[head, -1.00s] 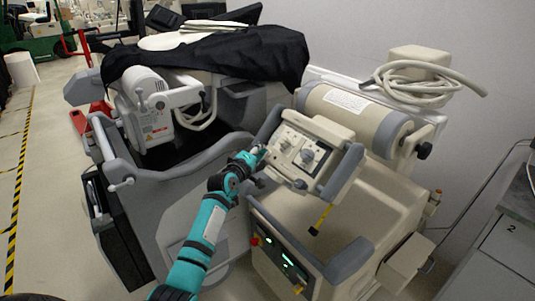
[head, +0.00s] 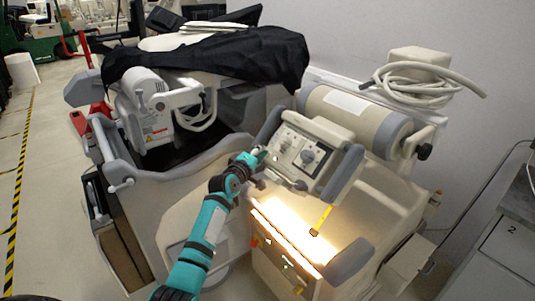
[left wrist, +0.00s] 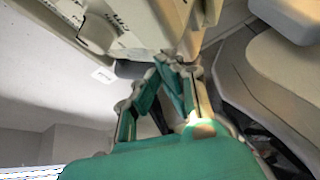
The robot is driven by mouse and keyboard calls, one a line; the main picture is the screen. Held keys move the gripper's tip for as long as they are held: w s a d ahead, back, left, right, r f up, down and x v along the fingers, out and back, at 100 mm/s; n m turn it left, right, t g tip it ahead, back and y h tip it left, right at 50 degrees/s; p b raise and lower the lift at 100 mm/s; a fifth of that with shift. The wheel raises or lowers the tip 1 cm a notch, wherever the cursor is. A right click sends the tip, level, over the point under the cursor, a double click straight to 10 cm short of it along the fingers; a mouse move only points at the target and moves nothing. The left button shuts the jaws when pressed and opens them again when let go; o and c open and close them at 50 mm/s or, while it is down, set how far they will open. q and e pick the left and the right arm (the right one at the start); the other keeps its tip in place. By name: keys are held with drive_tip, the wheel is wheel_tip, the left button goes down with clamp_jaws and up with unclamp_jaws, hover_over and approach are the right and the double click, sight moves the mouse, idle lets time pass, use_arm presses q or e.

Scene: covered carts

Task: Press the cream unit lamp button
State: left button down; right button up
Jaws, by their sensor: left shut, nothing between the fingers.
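The cream unit (head: 395,195) stands at the right centre of the head view, with its tilted control panel (head: 292,143) of knobs and dials facing me. A bright warm light falls on the lower front surface (head: 293,220) of the unit. My left gripper (head: 259,155) is shut and empty, with its fingertips at the left edge of the panel. In the left wrist view the fingertips (left wrist: 172,62) are close against the cream housing (left wrist: 150,20). The lamp button is too small or hidden behind the fingertips, and I cannot tell whether they touch it. My right gripper is not in view.
A grey cart (head: 190,185) under a black cover (head: 225,55) stands at the left of the cream unit. A coiled cable (head: 415,80) lies on top behind the panel. A grey cabinet (head: 505,245) is at the right. Floor is free at the far left.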

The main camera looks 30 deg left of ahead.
use_arm(q)
drive_tip(key=shift+s+a+r+p, duration=0.15)
drive_tip(key=shift+s+r+p, duration=0.3)
drive_tip(key=shift+s+r, duration=0.05)
drive_tip(key=s+r+p, duration=0.1)
drive_tip(key=s+a+r+p, duration=0.1)
drive_tip(key=s+r+p, duration=0.1)
drive_tip(key=p, duration=0.1)
drive_tip(key=shift+s+a+r, duration=0.15)
drive_tip(key=shift+s+a, duration=0.05)
drive_tip(key=shift+a, duration=0.05)
idle(0.9)
